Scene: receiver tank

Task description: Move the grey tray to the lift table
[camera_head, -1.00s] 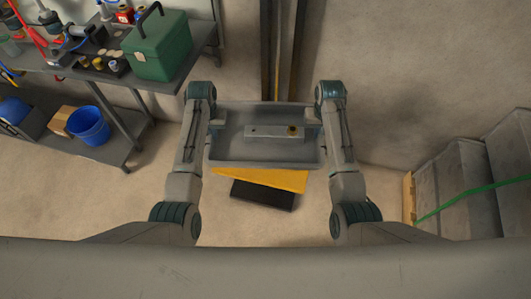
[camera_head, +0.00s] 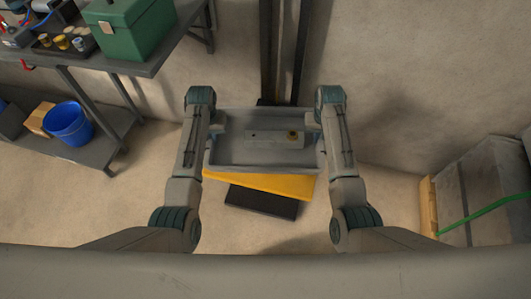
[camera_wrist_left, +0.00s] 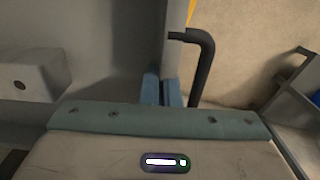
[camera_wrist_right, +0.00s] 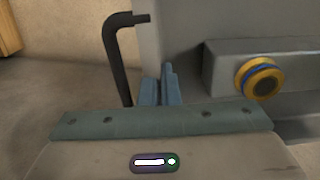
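The grey tray (camera_head: 225,158) hangs level between my two arms in the head view. A grey block (camera_head: 265,139) with a brass fitting lies in it; the fitting (camera_wrist_right: 260,79) shows in the right wrist view. My left gripper (camera_wrist_left: 162,90) is shut on the tray's left side wall, beside a black bent handle (camera_wrist_left: 205,65). My right gripper (camera_wrist_right: 161,88) is shut on the opposite wall, also beside a black handle (camera_wrist_right: 118,60). A yellow platform (camera_head: 262,184) shows partly below the tray, mostly hidden by it. I cannot tell whether this is the lift table.
Grey crates (camera_head: 485,185) stand at right. Dark vertical rails (camera_head: 283,50) rise behind the tray.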

